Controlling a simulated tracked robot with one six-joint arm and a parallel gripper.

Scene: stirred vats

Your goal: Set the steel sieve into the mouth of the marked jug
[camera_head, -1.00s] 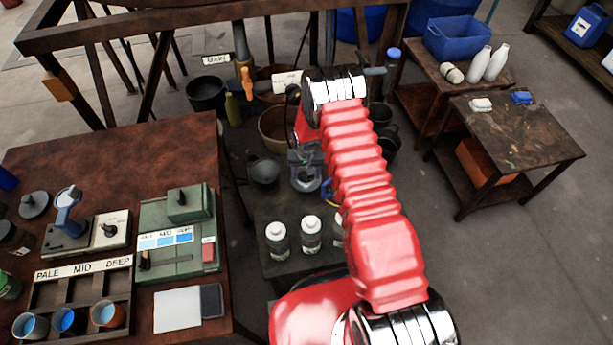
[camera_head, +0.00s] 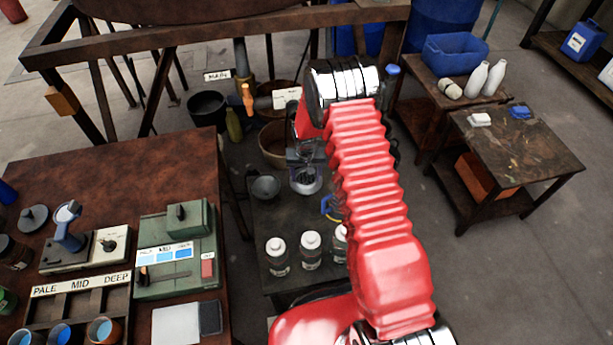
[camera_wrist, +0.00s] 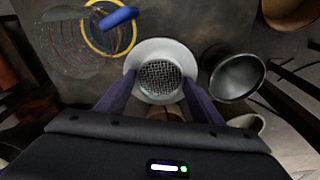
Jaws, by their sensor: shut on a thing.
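The steel sieve (camera_wrist: 161,78) is a round wire mesh in a wide pale rim. My gripper (camera_wrist: 159,82) is shut on it, with one dark finger on each side of the rim. In the head view the sieve (camera_head: 306,181) hangs over the low dark bench, below my gripper (camera_head: 305,163). A clear jug (camera_wrist: 108,32) with a yellow rim and blue handle is at the upper left of the wrist view, beside the sieve. In the head view the jug (camera_head: 330,207) is mostly hidden behind my red arm. I see no readable mark on it.
A grey funnel-like vessel (camera_wrist: 237,74) lies beside the sieve, also seen in the head view (camera_head: 265,187). White-capped bottles (camera_head: 310,248) stand at the bench's near side. A brown table (camera_head: 110,190) is left; a pipe with an orange handle (camera_head: 248,98) is behind.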

